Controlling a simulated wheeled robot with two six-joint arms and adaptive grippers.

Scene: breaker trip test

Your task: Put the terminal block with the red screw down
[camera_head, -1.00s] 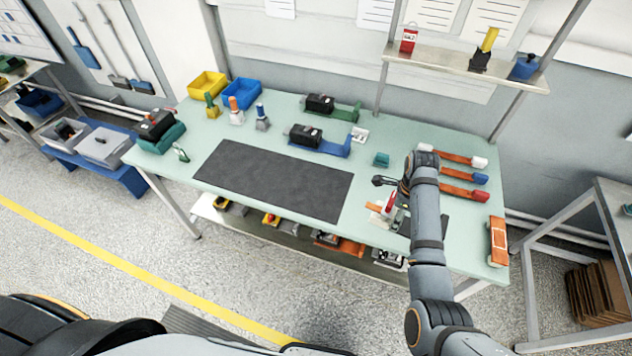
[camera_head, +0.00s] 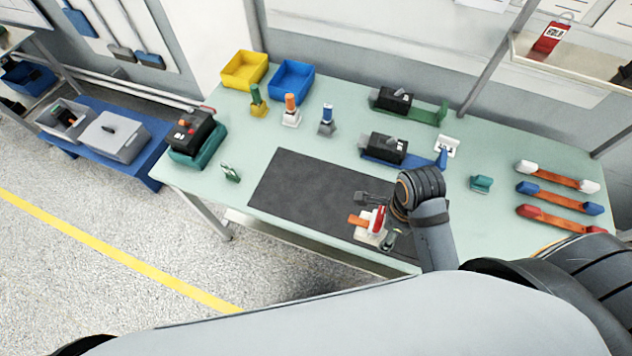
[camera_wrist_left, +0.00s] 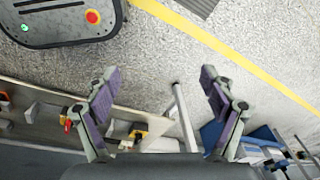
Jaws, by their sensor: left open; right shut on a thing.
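The terminal block with the red screw (camera_head: 376,219) has a pale base and an orange metal tab pointing left. My right gripper (camera_head: 380,216) is shut on it, with dark fingers on either side. The block is over the front right part of the dark mat (camera_head: 290,190); whether it touches the mat I cannot tell. My gripper and forearm hide part of the block and the mat's right end. My left gripper (camera_wrist_left: 157,82) is open and empty in the left wrist view, with bare floor beyond its fingers. It is not in the head view.
Blue (camera_head: 291,82) and yellow (camera_head: 244,70) bins stand at the back left. Several upright terminal pieces, black devices on blue (camera_head: 384,149) and green bases, and a teal block (camera_head: 481,184) surround the mat. Orange bars (camera_head: 556,178) lie right. The mat's left half is clear.

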